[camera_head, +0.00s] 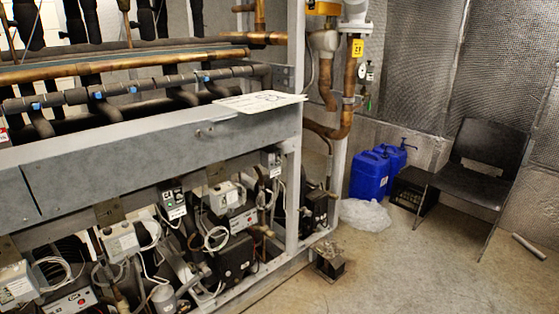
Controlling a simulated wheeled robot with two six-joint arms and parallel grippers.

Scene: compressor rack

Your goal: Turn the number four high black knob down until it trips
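The compressor rack (160,150) fills the left and middle of the head view. Several pale control boxes sit under its grey front beam, among them a left one (18,284), one further along (120,241) and one near the middle (222,198). A narrow box with dark and white labels (173,204) hangs beside the middle one, and another small box (271,161) is near the right post. I cannot make out a black knob or a number four on any of them at this size. Neither of my grippers is in view.
Looped cables and dark compressors (236,257) crowd the space below the beam. A white sheet (260,101) lies on the beam. Blue jugs (369,176), clear plastic (365,215), a black chair (480,170) and a small metal block (330,264) stand right; open floor (430,275) lies in front.

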